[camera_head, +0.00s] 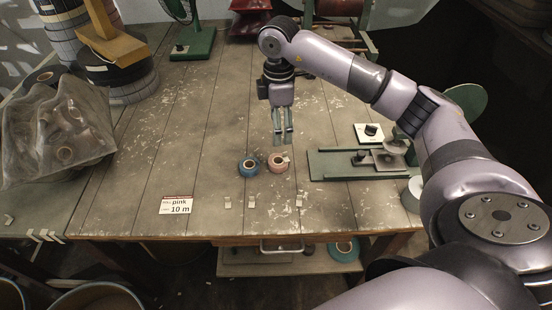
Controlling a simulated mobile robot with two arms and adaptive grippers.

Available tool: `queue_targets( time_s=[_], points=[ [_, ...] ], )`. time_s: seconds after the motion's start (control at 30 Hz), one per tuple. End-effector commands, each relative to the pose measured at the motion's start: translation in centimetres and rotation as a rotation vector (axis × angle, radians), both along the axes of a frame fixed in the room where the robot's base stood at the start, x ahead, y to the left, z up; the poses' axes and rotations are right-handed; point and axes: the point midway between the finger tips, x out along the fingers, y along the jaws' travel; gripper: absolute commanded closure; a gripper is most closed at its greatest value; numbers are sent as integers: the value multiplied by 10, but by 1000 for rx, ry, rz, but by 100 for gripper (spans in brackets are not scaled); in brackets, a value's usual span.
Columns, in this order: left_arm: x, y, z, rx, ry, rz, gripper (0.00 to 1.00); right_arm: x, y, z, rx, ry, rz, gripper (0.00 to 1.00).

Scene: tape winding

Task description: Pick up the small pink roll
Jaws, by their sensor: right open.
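The small pink roll (278,163) lies on the wooden table, just right of a small blue roll (249,167). The two rolls lie close together. My right gripper (283,138) points down from the arm that comes in from the right. It is open and empty, with its fingertips just behind the pink roll in the picture. How high the fingertips are above the table is hard to tell. My left gripper is not in view.
A card reading "pink 10 m" (176,204) lies at the front left. A green winding device (350,163) stands right of the rolls. A plastic bag of rolls (58,135) sits at the left. Small pale pieces lie near the front edge. The table's middle left is clear.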

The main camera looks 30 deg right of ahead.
Motion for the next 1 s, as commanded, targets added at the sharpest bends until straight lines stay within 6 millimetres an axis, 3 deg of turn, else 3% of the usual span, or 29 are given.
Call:
queue_targets(
  time_s=[0.1, 0.2, 0.4, 0.57, 0.83, 1.0],
  points=[
    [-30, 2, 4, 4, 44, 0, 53, -1, 0, -27, 1, 5, 0, 29],
    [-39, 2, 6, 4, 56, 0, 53, -1, 0, -48, 1, 5, -1, 29],
    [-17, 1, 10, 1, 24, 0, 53, 0, 0, -77, 1, 1, 1, 29],
    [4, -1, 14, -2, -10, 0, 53, 0, 0, -86, 3, 0, 2, 29],
    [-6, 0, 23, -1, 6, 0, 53, 1, -2, -124, 3, 2, 1, 29],
    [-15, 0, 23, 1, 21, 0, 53, 2, -2, -136, 2, -1, 2, 29]
  ],
)
